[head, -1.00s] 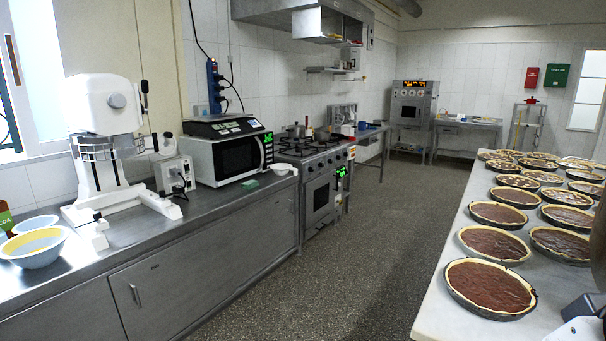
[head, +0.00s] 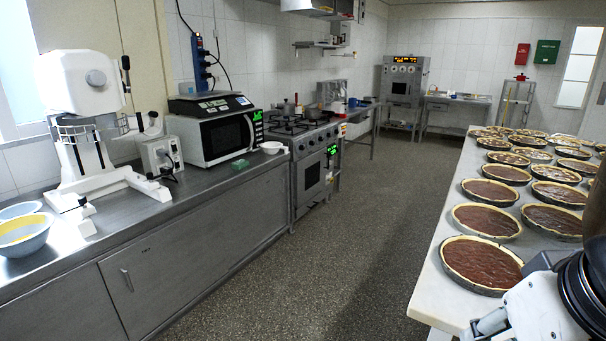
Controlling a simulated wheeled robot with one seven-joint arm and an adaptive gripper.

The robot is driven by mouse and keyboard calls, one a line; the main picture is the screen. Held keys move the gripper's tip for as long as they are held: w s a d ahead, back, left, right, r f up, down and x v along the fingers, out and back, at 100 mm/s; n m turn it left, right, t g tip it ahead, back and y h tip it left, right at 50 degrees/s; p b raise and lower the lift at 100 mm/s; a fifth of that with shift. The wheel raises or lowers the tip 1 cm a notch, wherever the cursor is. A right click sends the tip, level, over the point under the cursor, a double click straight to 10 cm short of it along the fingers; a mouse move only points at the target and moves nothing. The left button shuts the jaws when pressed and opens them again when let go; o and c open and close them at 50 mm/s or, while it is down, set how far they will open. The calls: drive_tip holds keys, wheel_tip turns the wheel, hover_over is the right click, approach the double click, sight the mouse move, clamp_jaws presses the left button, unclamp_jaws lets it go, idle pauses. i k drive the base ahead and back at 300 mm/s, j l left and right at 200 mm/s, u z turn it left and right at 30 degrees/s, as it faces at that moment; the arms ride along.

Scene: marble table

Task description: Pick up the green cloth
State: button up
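A small green item, which looks like the green cloth (head: 240,165), lies on the steel counter (head: 205,196) in front of the microwave, left of a small white bowl. It is too small to make out its folds. Parts of my arm show at the lower right, beside the marble table. My gripper itself cannot be made out in the view.
A black and white microwave (head: 215,130) stands behind the cloth, with a white bowl (head: 271,147) to its right. A white stand mixer (head: 88,115) is further left. Tarts (head: 482,264) cover the marble table (head: 432,300) on the right. The floor (head: 345,235) between is clear.

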sight(241, 163)
drive_tip(key=i+j+u, duration=0.3)
drive_tip(key=i, duration=0.75)
drive_tip(key=i+u, duration=0.25)
drive_tip(key=i, duration=0.8)
drive_tip(key=i+z, duration=0.1)
drive_tip(key=i, duration=0.55)
drive_tip(key=i+j+z, duration=0.1)
drive_tip(key=i, duration=0.55)
drive_tip(key=i+j, duration=0.2)
drive_tip(key=i, duration=0.45)
drive_tip(key=l+z, duration=0.05)
